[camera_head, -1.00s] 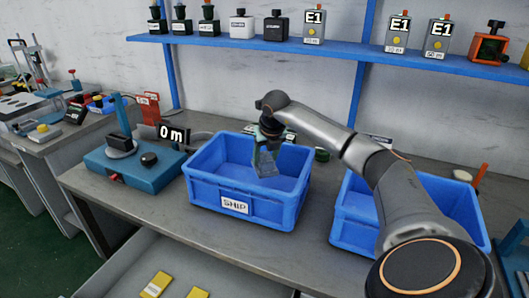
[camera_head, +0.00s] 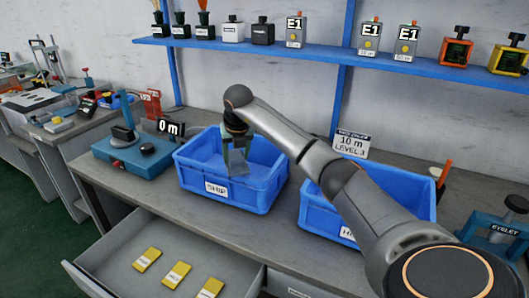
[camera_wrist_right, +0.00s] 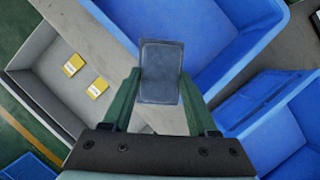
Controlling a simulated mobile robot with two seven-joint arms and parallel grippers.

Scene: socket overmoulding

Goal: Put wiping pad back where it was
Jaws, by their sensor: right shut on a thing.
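The wiping pad is a flat dark grey rectangle (camera_wrist_right: 161,72), held between the green fingers of my right gripper (camera_wrist_right: 160,88) in the right wrist view. In the head view my right gripper (camera_head: 236,152) points down over the blue SHIP bin (camera_head: 215,189). The pad (camera_head: 238,168) hangs at the fingertips, in front of the bin's interior. I cannot tell how far it is above the bin floor. My left gripper is not in view.
An open drawer (camera_head: 215,268) below the bench holds three yellow packets (camera_head: 178,274). A second blue bin (camera_head: 318,212) stands to the right, partly hidden by my right arm. A teal device (camera_head: 128,155) stands left of the SHIP bin. A blue shelf (camera_head: 330,52) runs above.

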